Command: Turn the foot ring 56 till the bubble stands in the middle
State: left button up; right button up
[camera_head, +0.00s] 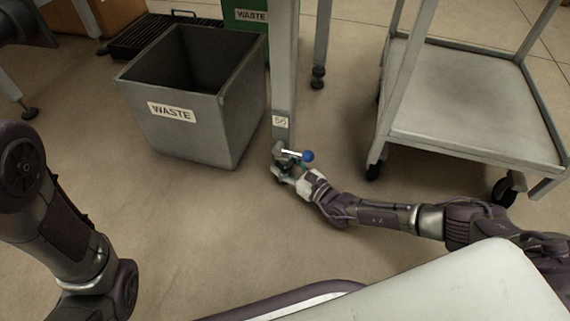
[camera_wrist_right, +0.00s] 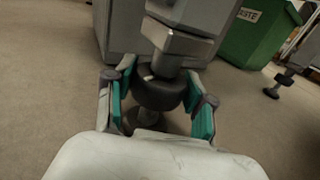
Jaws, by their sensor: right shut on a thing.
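The table leg with the label 56 (camera_head: 281,122) stands in the middle of the head view. Its dark foot ring (camera_wrist_right: 158,93) sits low on the leg in the right wrist view, with a small pale mark on its upper left. My right gripper (camera_head: 284,166) is at the foot of this leg. In the right wrist view its teal-padded fingers (camera_wrist_right: 160,106) are on either side of the ring, shut on it. The ring is mostly hidden by the gripper in the head view. No bubble shows in either view. My left gripper is out of view.
A grey waste bin (camera_head: 182,140) stands left of the leg. A metal cart (camera_head: 470,105) on black casters stands to the right. A green waste bin (camera_head: 250,17) is behind. Bare floor lies in front.

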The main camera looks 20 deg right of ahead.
dwell(0.3)
jog(key=o, duration=1.2)
jog(key=shift+s+d, duration=0.25)
jog(key=shift+s, duration=0.1)
jog(key=v, duration=1.1)
jog(key=shift+s+f, duration=0.1)
jog(key=shift+s, duration=0.05)
